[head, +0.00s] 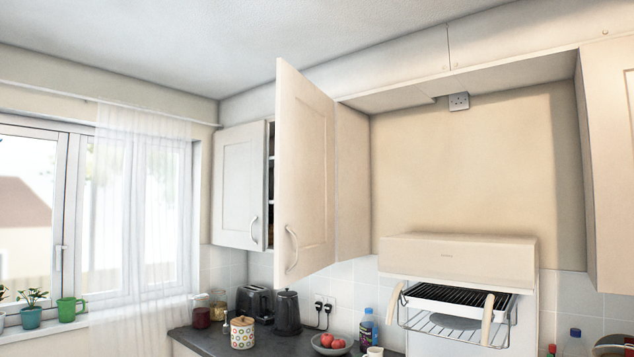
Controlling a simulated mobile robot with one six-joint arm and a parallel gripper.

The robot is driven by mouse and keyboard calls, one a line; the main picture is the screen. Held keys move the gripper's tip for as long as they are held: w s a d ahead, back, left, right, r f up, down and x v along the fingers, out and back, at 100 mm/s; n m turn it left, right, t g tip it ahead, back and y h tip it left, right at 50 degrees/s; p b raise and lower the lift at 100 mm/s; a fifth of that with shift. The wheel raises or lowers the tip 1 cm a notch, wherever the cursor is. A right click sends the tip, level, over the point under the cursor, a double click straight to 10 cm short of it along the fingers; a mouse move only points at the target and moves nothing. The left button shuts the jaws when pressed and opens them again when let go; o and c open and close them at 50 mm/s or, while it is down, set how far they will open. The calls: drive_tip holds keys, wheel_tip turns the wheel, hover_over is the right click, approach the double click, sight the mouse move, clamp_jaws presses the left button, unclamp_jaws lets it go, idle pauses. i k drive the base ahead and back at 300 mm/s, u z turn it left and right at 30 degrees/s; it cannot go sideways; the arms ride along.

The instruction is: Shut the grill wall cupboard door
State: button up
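A cream wall cupboard door (304,172) stands wide open in the head view, swung out toward me, with a curved handle (292,250) low on its left side. The cupboard's side panel (352,184) shows just to the right of the door. Behind the door's left edge a dark strip of the shelved interior (271,175) is visible. The grill (458,259), a cream hood over a rack, stands to the right of this cupboard. My gripper is not in the picture.
Another cupboard door (239,185) to the left looks closed or nearly so. Below, the worktop (200,341) holds a kettle (287,313), a toaster (255,301), jars and a fruit bowl (331,344). The grill rack (455,318) juts forward. A window (62,220) is at left.

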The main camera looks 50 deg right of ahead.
sight(304, 240)
drive_tip(key=u, duration=0.95)
drive_tip(key=k, duration=0.15)
drive_tip(key=z, duration=2.25)
drive_tip(key=i, duration=0.95)
drive_tip(key=u, duration=0.65)
